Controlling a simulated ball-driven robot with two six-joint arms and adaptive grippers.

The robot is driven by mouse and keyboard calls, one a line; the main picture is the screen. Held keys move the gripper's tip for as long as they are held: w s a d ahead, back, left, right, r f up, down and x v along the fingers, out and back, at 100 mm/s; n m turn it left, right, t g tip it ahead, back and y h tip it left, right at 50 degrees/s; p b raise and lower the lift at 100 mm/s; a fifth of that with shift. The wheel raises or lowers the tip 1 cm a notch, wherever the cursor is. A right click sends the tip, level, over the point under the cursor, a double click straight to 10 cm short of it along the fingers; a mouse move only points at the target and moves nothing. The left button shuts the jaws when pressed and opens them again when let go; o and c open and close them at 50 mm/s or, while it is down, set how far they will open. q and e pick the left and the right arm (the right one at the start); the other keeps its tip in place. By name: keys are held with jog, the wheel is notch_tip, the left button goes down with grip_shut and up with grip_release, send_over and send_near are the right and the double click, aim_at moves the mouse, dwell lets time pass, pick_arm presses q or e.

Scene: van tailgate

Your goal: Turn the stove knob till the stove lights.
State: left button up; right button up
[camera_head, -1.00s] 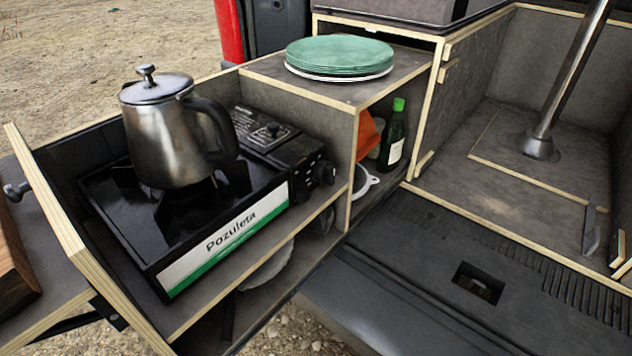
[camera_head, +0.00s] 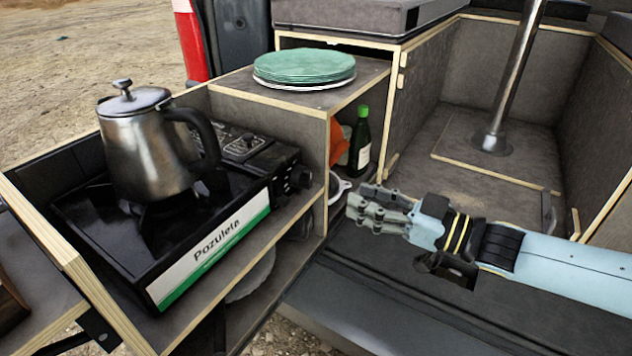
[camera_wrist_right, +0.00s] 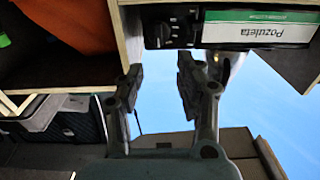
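The black stove (camera_head: 120,245) with the "Pozuleta" label sits in the pulled-out wooden drawer, a steel kettle (camera_head: 150,150) upright on its burner. The dark stove knob (camera_head: 300,178) is on the stove's right end; it also shows in the right wrist view (camera_wrist_right: 166,34), where the picture is upside down. My right gripper (camera_head: 358,204) is to the right of the knob and apart from it. In the wrist view its two fingers (camera_wrist_right: 158,78) stand apart with nothing between them. No flame shows; the kettle hides much of the burner. My left gripper is not in view.
Green plates (camera_head: 305,66) are stacked on the wooden box behind the stove. A green bottle (camera_head: 360,142) and an orange item (camera_head: 339,140) stand in the compartment below. The box's wooden edge (camera_head: 325,215) lies close to my right gripper.

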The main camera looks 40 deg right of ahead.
aim_at(311, 179)
jog(key=x, duration=1)
jog(key=shift+w+f, duration=0.1)
grip_shut()
